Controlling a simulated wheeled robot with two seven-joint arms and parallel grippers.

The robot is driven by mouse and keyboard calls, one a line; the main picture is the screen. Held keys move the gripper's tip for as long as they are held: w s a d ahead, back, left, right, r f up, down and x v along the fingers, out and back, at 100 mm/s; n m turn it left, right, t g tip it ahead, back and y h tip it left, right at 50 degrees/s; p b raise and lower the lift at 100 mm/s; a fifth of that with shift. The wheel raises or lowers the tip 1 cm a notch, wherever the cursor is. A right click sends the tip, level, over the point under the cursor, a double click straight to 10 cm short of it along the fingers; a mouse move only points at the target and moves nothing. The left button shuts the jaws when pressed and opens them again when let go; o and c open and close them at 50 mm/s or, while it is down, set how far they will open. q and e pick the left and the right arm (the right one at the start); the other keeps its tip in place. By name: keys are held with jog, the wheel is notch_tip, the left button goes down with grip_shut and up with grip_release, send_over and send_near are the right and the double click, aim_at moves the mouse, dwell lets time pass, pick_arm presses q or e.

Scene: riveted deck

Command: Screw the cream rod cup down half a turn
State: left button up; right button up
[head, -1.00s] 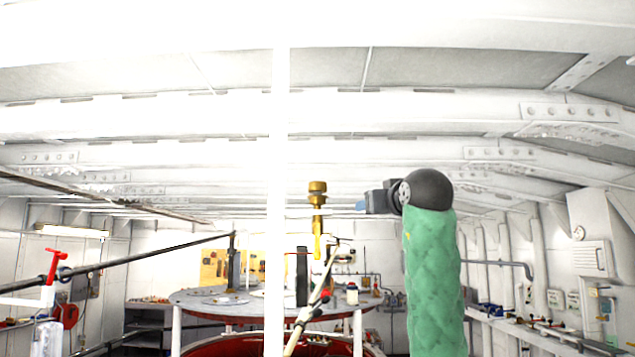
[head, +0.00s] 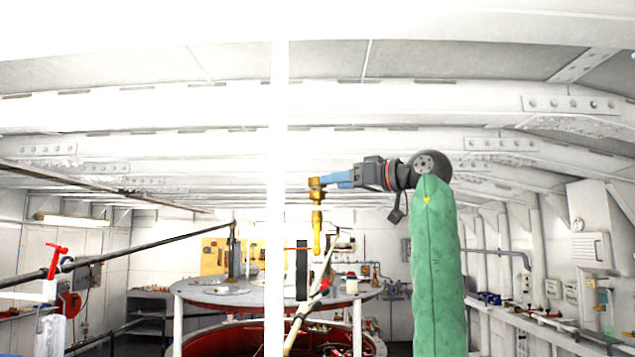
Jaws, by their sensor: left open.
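A brass cup (head: 317,189) with a knurled cap stands upright on a brass stem in the middle of the head view. A cream rod (head: 303,320) slants below it; how the cup joins the rod I cannot tell. My left gripper (head: 326,181) comes in level from the right, its blue fingers at the cup's upper part. The jaws are open; the fingertips overlap the cup in the picture, and whether they touch it I cannot tell. My right gripper is not in view.
A white post (head: 277,120) stands left of the cup. Behind is a round grey table (head: 215,294) with a red-lined opening below. A long dark bar (head: 150,246) slants in from the left. A workbench (head: 545,330) runs along the right wall. Space above the cup is free.

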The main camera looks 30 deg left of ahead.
aim_at(318, 187)
pick_arm(q)
jog(key=a+p, duration=0.3)
jog(key=a, duration=0.2)
jog(key=shift+a+r, duration=0.15)
jog(key=shift+a, duration=0.2)
jog(key=shift+a+f+p, duration=0.2)
jog(key=shift+a+p, duration=0.1)
jog(key=shift+a, duration=0.1)
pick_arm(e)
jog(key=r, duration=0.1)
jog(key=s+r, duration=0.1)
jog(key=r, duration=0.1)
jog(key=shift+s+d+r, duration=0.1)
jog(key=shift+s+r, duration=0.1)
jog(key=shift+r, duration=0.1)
pick_arm(q)
jog(key=shift+d, duration=0.1)
